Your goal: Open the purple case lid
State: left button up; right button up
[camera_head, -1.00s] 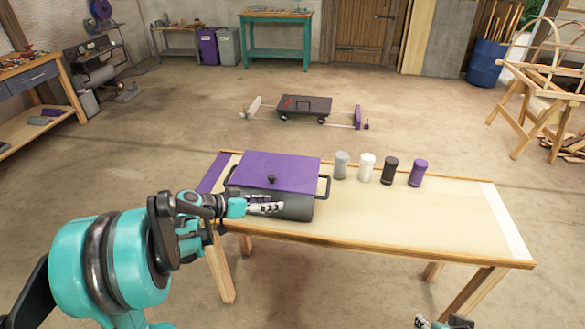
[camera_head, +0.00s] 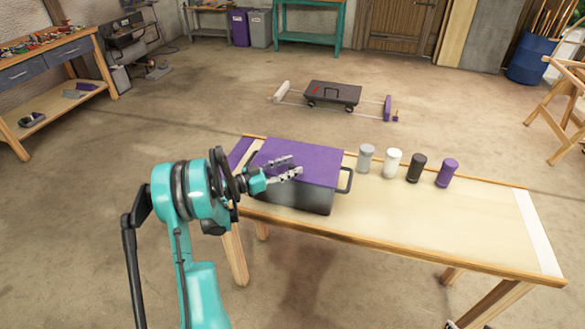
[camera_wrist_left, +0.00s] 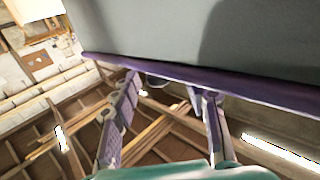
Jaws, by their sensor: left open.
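The case has a dark grey body (camera_head: 290,194) and a flat purple lid (camera_head: 322,165), which is shut. It stands at the left end of the table, with a dark handle (camera_head: 346,181) on its right side. My left gripper (camera_head: 298,168) is open and empty, its fingers over the lid in the head view and hiding the lid's knob there. In the left wrist view the open fingers (camera_wrist_left: 165,88) reach to the purple lid edge (camera_wrist_left: 260,88), with a dark round part, perhaps the knob, between them. Contact cannot be told. Only a sliver of my right gripper shows at the bottom edge.
Grey (camera_head: 366,158), white (camera_head: 392,163), black (camera_head: 416,168) and purple (camera_head: 447,173) cylinders stand right of the case. The table's (camera_head: 470,225) front and right are clear. A dark cart (camera_head: 333,93) stands on the floor behind.

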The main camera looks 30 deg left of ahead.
pick_arm(q)
jog(key=shift+w+d, duration=0.3)
jog(key=shift+w, duration=0.15)
grip_shut()
jog(key=shift+r, duration=0.15)
